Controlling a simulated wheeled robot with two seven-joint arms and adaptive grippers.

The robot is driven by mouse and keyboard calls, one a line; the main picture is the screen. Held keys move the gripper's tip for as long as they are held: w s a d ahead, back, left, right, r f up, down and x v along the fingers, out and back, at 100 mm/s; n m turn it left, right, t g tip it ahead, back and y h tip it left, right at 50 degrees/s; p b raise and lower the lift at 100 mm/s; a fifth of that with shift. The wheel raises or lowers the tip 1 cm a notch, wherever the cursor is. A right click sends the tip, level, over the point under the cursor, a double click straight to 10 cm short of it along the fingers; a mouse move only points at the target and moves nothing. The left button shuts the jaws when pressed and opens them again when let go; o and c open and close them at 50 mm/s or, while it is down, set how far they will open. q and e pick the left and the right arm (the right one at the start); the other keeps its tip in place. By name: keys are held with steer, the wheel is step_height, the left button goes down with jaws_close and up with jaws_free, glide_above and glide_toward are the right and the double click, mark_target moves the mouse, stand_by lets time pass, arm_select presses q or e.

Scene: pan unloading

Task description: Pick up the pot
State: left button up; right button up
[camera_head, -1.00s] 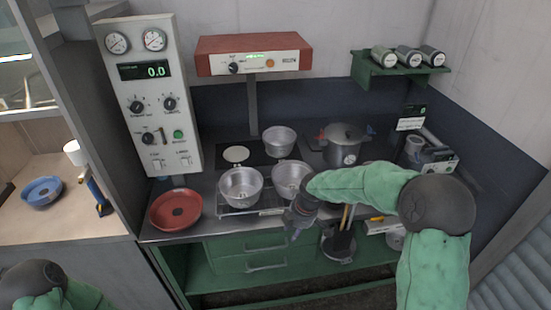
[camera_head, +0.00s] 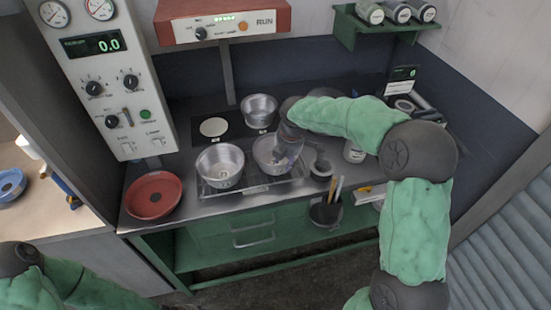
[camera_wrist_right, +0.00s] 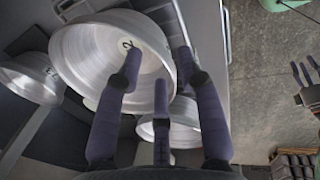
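Three open silver metal pans stand on the counter. One pan (camera_head: 220,168) is on the left of the wire rack, a second pan (camera_head: 266,150) is on its right, and a third pan (camera_head: 259,109) stands behind them. My right gripper (camera_head: 287,157) is at the right rim of the second pan. In the wrist view, my spread fingers (camera_wrist_right: 157,75) are over a large numbered pan (camera_wrist_right: 85,60), with nothing held; contact cannot be told. The lidded pot is hidden behind my right arm. My left gripper is out of view.
A red dish (camera_head: 153,195) stands left of the rack (camera_head: 213,195). A control panel (camera_head: 112,75) rises at the left, with a red RUN box (camera_head: 222,22) above the counter.

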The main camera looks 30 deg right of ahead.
mark_target(284, 168)
steer(key=b+x, duration=0.1)
steer(key=x, duration=0.4)
jaws_close()
